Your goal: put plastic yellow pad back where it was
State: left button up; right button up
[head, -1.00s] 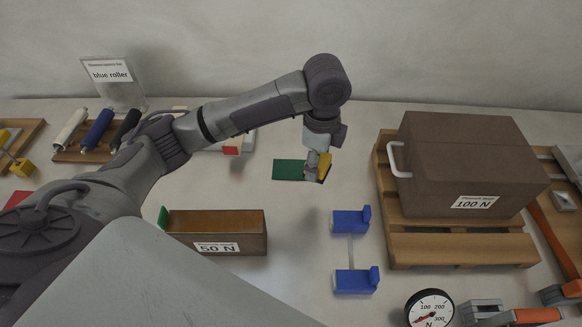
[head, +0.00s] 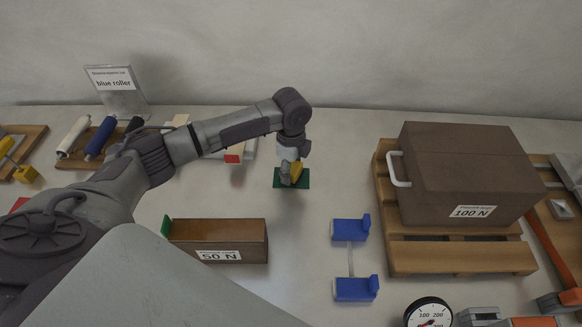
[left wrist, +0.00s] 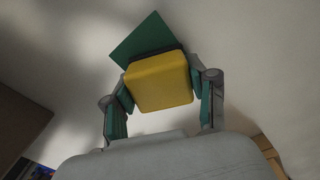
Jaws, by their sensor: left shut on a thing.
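The yellow pad (head: 297,171) is between the fingers of my left gripper (head: 290,176), which is shut on it. In the left wrist view the pad (left wrist: 160,82) shows as a yellow block with a dark far edge, gripped from both sides by the fingers (left wrist: 160,95). A flat green sheet (head: 305,183) lies on the table below the gripper in the head view. The green sheet also shows beyond the pad in the left wrist view (left wrist: 145,37). I cannot tell whether the pad touches the sheet. My right gripper is not in view.
A brown box marked 50 N (head: 235,236) and blue brackets (head: 352,288) stand nearer. A large brown box marked 100 N (head: 462,170) sits on a wooden pallet (head: 460,257) at the right. Rollers (head: 100,138) lie at the back left. Table around the sheet is clear.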

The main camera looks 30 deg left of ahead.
pick_arm(q)
jog(key=o, duration=1.2)
jog(key=shift+f, duration=0.1)
notch_tip(320, 180, up, 12)
jog(key=shift+r+b, duration=0.2)
jog(key=shift+b, duration=0.35)
